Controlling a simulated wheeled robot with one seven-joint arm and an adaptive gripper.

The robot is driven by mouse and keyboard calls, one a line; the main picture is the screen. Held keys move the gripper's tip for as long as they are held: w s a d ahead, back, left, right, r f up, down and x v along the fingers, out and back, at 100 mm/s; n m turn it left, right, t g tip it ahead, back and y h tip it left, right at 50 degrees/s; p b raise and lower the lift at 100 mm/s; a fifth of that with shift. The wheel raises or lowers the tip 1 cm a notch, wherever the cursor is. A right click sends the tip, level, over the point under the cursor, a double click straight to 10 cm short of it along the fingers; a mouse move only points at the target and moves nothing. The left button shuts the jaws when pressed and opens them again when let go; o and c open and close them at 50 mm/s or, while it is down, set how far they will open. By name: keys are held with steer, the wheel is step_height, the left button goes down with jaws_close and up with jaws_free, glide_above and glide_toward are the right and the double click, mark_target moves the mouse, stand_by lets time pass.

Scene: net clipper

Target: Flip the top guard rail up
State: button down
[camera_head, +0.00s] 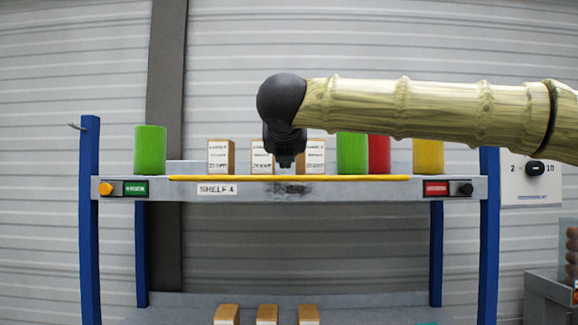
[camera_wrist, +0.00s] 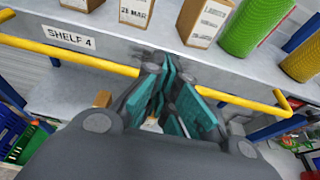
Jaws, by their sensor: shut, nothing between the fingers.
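The yellow guard rail (camera_head: 230,178) runs level along the front edge of the upper shelf (camera_head: 350,190) in the head view. In the wrist view the rail (camera_wrist: 62,54) crosses the picture and bends back toward the shelf at its right end. My gripper (camera_head: 286,164) points down just above the rail's middle in the head view. In the wrist view my gripper (camera_wrist: 172,72) is shut and empty, and its fingers hide the middle of the rail. I cannot tell whether they touch it.
Small labelled boxes (camera_head: 221,156) and green (camera_head: 150,150), red (camera_head: 379,155) and yellow (camera_head: 428,156) cylinders stand on the upper shelf behind the rail. Blue posts (camera_head: 89,230) frame the rack. More boxes (camera_head: 267,314) stand on the lower shelf. The space between shelves looks open.

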steer(key=b+v, duration=0.2)
steer(key=v, duration=0.5)
steer(key=shift+s+d+r+b, duration=0.2)
steer(key=shift+s+r+b, duration=0.1)
